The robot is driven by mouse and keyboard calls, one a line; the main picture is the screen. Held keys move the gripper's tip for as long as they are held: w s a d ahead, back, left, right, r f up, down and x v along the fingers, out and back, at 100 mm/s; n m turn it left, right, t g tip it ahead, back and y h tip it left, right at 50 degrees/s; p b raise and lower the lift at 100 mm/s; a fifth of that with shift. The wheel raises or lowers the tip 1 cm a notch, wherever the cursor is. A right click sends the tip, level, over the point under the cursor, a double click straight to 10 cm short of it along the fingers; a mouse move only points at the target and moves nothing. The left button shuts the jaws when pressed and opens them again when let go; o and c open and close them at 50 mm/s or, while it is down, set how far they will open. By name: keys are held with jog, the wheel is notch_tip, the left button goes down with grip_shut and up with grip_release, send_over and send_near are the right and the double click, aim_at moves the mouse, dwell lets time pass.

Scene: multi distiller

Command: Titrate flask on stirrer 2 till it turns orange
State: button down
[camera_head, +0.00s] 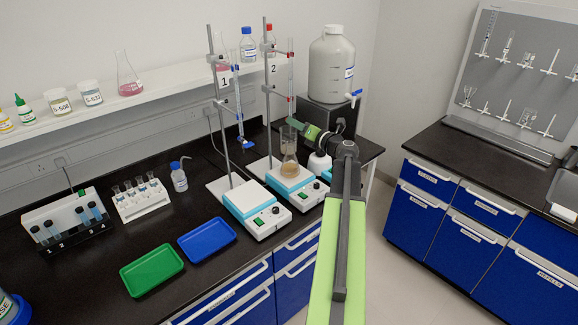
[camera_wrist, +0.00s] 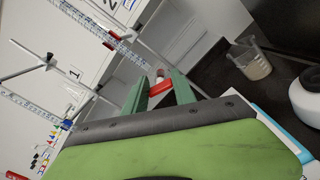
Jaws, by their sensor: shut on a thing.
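Stirrer 2 (camera_head: 297,190) is the right one of the white and blue stirrers in the head view. A flask (camera_head: 289,169) with amber-tan liquid stands on it. Burette 2 (camera_head: 290,72), with red fittings, hangs above the flask on a stand; it also shows in the wrist view (camera_wrist: 113,40). My gripper (camera_head: 295,124) is at the lower end of this burette. In the wrist view my green fingers (camera_wrist: 160,85) are shut on the red stopcock (camera_wrist: 161,88). The flask is not clearly seen in the wrist view.
A beaker (camera_head: 294,136) stands behind the flask and a white round bottle (camera_head: 319,164) beside it. Stirrer 1 (camera_head: 254,208) and the blue burette (camera_head: 239,115) are to the left. Green (camera_head: 151,269) and blue (camera_head: 207,239) trays lie in front. A large carboy (camera_head: 331,65) stands behind.

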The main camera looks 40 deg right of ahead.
jog(key=shift+w+f+n, duration=0.1)
jog(key=shift+n, duration=0.8)
jog(key=shift+w+f+n, duration=0.1)
jog(key=shift+n, duration=0.8)
jog(key=c, duration=1)
grip_release()
jog(key=shift+o, duration=0.2)
jog(key=s+a, duration=0.1)
jog(key=s, duration=1.6)
jog(key=shift+s+a, duration=0.15)
jog(key=shift+s, duration=0.1)
jog(key=shift+w, duration=0.1)
